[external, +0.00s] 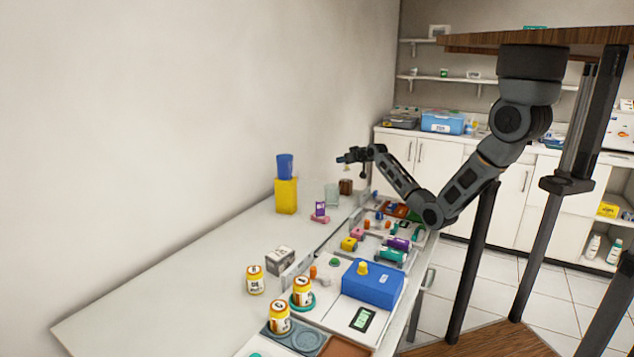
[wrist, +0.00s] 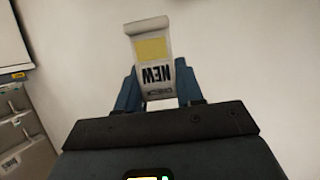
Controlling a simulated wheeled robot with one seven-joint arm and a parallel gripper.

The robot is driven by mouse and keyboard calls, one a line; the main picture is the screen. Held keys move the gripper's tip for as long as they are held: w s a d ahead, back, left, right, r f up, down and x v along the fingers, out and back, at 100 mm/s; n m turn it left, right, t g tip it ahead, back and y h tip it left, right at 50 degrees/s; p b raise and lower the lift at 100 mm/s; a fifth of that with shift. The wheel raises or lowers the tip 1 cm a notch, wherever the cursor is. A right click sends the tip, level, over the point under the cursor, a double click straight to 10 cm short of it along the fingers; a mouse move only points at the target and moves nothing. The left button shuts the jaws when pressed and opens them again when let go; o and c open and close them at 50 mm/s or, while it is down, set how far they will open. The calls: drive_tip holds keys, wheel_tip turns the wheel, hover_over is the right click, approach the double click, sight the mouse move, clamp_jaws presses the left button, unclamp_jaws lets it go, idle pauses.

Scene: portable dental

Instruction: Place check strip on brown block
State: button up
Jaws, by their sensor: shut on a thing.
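The check strip (wrist: 152,48) is a pale strip with a yellow patch and the words "NEW" and "CHECK" upside down in the wrist view. My gripper (wrist: 158,84) is shut on its lower end, with a blue finger on each side. In the external view my gripper (external: 347,158) is up in the air at the far end of the counter. The brown block (external: 346,187) stands on the counter below it, with a clear gap between them. The strip is too small to make out surely in the external view. The block is not seen in the wrist view.
A clear panel (external: 331,194) stands just left of the block. A yellow box (external: 286,196) with a blue cup (external: 285,166) is farther left. Trays of small colored items and a blue box (external: 372,284) line the front. The wall is close behind.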

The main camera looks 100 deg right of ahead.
sight(347, 167)
drive_tip(key=shift+w+f, duration=0.1)
drive_tip(key=shift+f, duration=1.95)
drive_tip(key=shift+f, duration=0.15)
drive_tip(key=o, duration=1)
drive_tip(key=shift+a+r, duration=0.1)
drive_tip(key=shift+r, duration=0.1)
drive_tip(key=v, duration=1.2)
drive_tip(key=shift+w, duration=0.15)
